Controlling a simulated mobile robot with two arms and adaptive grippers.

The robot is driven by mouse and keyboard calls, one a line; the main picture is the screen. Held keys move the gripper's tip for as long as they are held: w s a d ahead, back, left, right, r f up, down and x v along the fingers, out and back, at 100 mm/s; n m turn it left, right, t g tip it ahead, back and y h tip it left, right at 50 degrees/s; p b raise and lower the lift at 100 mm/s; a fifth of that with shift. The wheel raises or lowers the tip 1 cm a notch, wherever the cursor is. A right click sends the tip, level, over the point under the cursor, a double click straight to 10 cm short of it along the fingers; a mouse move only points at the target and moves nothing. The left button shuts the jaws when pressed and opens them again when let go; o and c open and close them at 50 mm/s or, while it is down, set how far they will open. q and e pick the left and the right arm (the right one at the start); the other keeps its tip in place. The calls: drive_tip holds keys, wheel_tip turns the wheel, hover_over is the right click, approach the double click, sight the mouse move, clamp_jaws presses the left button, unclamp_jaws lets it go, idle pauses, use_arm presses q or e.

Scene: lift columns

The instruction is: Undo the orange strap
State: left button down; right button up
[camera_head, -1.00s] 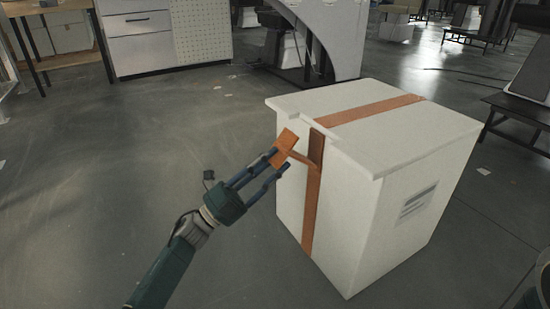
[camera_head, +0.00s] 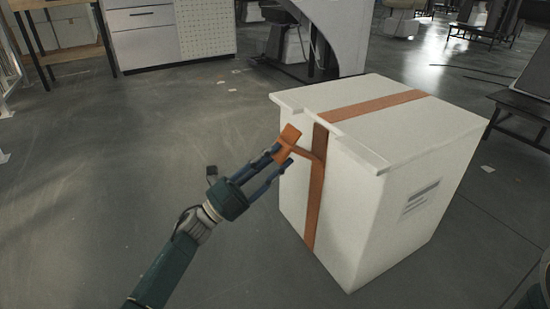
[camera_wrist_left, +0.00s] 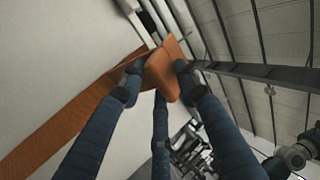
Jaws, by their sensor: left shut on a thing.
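An orange strap (camera_head: 316,190) runs over the top of a white box (camera_head: 345,230) and down its left side. Near the top edge a short orange piece of the strap stands out from the side, with a flat orange tab (camera_head: 287,141) at its end. My left gripper (camera_head: 284,157) is shut on this tab, just left of the box. In the left wrist view the tab (camera_wrist_left: 163,70) sits between the fingertips, and the strap (camera_wrist_left: 60,125) runs away to the lower left along the box wall.
The grey floor (camera_head: 130,170) left of the box is clear. A white drawer cabinet (camera_head: 145,45) and a wooden table (camera_head: 50,12) stand at the back left. A dark low bench (camera_head: 520,110) stands right of the box.

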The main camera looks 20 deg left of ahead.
use_arm(q)
drive_tip(key=shift+d+f, duration=0.15)
drive_tip(key=shift+f, duration=0.6)
drive_tip(key=c, duration=1.6)
unclamp_jaws()
drive_tip(key=shift+w, duration=0.15)
drive_tip(key=shift+r, duration=0.1)
drive_tip(key=v, duration=1.2)
drive_tip(key=shift+r, duration=0.35)
